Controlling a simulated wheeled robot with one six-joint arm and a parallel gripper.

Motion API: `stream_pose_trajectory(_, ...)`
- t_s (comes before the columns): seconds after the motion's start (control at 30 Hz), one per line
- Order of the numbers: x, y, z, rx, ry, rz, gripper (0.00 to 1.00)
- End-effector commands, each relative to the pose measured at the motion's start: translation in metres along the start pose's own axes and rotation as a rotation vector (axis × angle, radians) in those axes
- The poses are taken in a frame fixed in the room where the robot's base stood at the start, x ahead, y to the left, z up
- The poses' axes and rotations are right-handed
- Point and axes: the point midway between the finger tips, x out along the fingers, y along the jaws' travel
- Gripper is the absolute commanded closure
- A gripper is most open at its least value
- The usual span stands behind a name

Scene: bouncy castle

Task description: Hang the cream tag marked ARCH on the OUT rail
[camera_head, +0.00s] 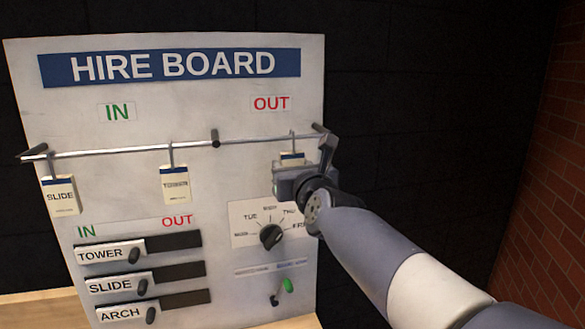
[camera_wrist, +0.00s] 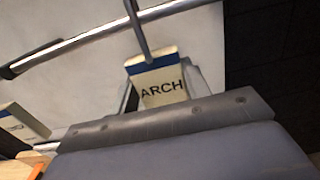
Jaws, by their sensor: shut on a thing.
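The cream ARCH tag (camera_wrist: 160,82) with a blue top band is held in my gripper (camera_wrist: 163,98), which is shut on its lower part. In the head view the tag (camera_head: 292,157) shows only its top edge above my gripper (camera_head: 290,168). Its hook rises to the OUT rail (camera_head: 258,140), right of the dark middle knob and below the red OUT label (camera_head: 271,103). In the wrist view the hook crosses the rail; its upper end is out of frame, so I cannot tell whether it rests on the rail.
On the IN rail (camera_head: 105,152) hang the SLIDE tag (camera_head: 60,197) and the TOWER tag (camera_head: 175,184). The OUT rail between the knob and my tag is bare.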

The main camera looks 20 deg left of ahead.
Motion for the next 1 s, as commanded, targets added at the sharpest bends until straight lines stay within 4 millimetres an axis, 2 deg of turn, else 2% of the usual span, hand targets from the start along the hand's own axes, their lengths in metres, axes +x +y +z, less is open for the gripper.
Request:
stream_pose_trajectory(0.13, 0.0, 0.0, 0.001, 0.0, -0.001, 0.0, 0.77)
stream_pose_trajectory(0.17, 0.0, 0.0, 0.001, 0.0, -0.001, 0.0, 0.54)
stream_pose_trajectory(0.47, 0.0, 0.0, 0.001, 0.0, -0.001, 0.0, 0.3)
stream_pose_trajectory(0.77, -0.003, 0.0, 0.0, 0.001, 0.0, 0.0, 0.3)
stream_pose_trajectory(0.87, -0.012, 0.0, 0.001, 0.001, -0.002, 0.0, 0.3)
stream_pose_trajectory(1.0, -0.033, 0.0, 0.001, 0.0, -0.003, 0.0, 0.3)
